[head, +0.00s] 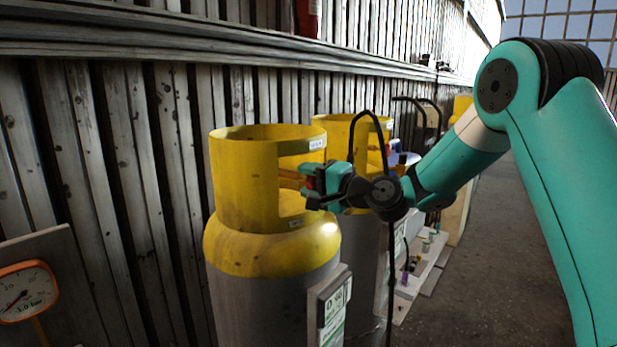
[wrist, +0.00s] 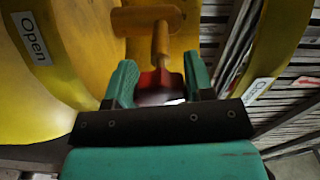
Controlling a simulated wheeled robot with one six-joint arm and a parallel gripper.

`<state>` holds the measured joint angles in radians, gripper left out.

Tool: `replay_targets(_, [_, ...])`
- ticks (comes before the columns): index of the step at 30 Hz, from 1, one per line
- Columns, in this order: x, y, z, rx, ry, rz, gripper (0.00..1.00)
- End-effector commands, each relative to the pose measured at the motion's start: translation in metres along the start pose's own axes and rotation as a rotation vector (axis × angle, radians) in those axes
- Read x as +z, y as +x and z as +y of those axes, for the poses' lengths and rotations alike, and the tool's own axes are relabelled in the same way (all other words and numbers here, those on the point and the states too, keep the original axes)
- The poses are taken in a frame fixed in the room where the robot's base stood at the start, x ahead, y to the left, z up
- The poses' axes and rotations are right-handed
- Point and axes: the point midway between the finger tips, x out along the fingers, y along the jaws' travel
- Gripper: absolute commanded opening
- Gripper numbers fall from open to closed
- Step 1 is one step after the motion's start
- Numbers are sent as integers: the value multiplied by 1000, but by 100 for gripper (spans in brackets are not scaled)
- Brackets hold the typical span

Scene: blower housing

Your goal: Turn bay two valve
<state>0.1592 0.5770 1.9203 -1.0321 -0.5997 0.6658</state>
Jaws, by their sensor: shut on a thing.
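The nearer gas cylinder (head: 270,255) stands upright, grey below with a yellow shoulder and a tall yellow collar (head: 243,185). My gripper (head: 318,187) reaches into the collar's opening from the right. In the wrist view, my gripper (wrist: 159,72) has its two teal fingers on either side of a red valve knob (wrist: 154,86) and is shut on it. The knob sits at the end of a brass-coloured valve stem (wrist: 160,45).
A second yellow-collared cylinder (head: 352,128) stands close behind. A dark cable (head: 389,270) hangs by my wrist. A sign box (head: 329,308) is on the near cylinder's front, and a dial gauge (head: 27,291) is at lower left. The floor (head: 475,280) at right is open.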

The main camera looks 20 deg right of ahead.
Motion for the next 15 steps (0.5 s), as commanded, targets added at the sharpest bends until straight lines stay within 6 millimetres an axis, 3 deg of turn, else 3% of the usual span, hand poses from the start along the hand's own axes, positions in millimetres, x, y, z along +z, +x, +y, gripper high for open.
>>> replay_targets(15, [1, 0, -1, 4, 318, -3, 25])
